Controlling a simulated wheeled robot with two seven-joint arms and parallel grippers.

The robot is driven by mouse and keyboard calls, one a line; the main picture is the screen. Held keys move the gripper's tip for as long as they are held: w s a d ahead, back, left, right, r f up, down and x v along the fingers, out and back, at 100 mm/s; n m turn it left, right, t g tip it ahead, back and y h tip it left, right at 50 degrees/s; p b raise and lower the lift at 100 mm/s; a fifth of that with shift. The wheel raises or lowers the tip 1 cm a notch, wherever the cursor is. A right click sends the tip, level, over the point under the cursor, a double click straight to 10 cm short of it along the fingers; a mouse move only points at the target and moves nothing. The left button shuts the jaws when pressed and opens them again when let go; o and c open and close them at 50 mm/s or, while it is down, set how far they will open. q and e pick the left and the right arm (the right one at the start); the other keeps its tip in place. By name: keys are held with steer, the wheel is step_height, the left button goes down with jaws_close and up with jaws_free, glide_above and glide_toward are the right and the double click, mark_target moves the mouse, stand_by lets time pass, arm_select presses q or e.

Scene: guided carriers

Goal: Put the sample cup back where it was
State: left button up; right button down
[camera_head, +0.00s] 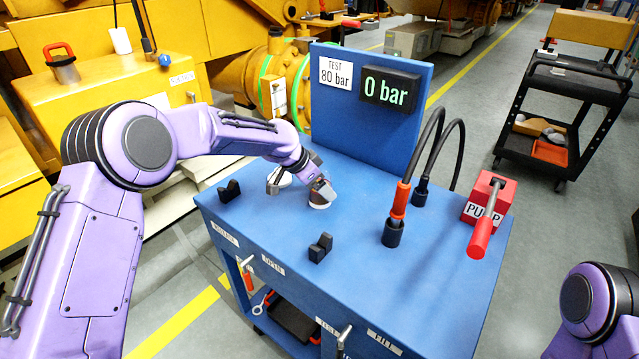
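My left gripper (297,187) reaches in from the left, low over the blue bench top (270,220). Its two fingers look spread, with bare blue bench showing between them. A small white round piece (319,205), which may be the sample cup, shows at the tip of the right-hand finger. That finger hides its upper part, and I cannot tell whether they touch. Another white piece (284,181) shows beside the left-hand finger, partly covered by the gripper. I cannot tell which one is the cup. My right gripper is out of view; only part of its arm shows at lower right.
The bench carries small black brackets (320,248) (229,191), a hose with an orange-sleeved end (399,205) in a dark socket, and a red pump (488,203) with a handle. An upright panel reads 0 bar (388,91). A black cart (560,90) stands at right.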

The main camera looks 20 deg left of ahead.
arm_select(q)
steer(key=shift+r, duration=0.2)
steer(key=v, duration=1.2)
steer(key=shift+b, duration=0.45)
